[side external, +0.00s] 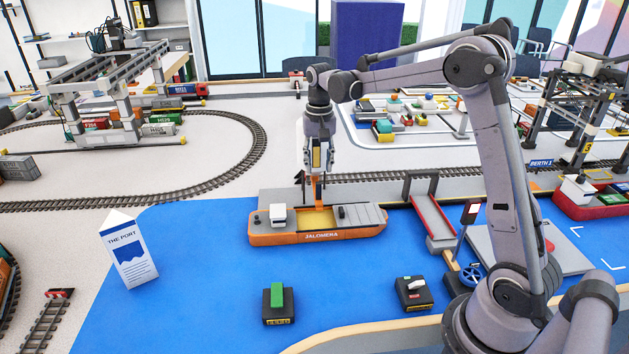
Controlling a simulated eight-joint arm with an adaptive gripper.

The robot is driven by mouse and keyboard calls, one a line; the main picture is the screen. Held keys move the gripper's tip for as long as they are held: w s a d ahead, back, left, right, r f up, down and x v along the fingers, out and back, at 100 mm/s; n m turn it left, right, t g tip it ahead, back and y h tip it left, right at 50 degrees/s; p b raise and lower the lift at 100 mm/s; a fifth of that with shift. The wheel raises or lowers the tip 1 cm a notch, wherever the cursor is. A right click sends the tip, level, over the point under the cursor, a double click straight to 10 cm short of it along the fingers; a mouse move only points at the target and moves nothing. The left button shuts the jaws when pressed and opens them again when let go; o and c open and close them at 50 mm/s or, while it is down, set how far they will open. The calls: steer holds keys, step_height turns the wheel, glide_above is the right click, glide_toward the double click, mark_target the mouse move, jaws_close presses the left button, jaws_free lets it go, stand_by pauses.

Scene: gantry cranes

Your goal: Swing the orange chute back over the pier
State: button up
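The orange chute (315,190) shows as a narrow orange piece over the ship's open hold, directly below my gripper. My gripper (318,172) points straight down at the top of the chute. Its fingers are small here and partly overlap the chute, so I cannot tell whether they grip it. The orange and grey ship (345,234), lettered JALOMERA, lies on the blue water with yellow material in its hold. The pier (385,189) runs behind the ship, its edge partly hidden by the ship and my gripper.
A blue handwheel (470,275) is near my arm's base. Two black control boxes, one with a green block (277,298) and one with a white lever (415,285), stand in front. The port sign (131,250) is at left.

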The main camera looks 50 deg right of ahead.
mark_target(319, 183)
step_height(319, 183, down, 7)
steer(key=shift+f, duration=0.15)
stand_by(0.4)
jaws_close()
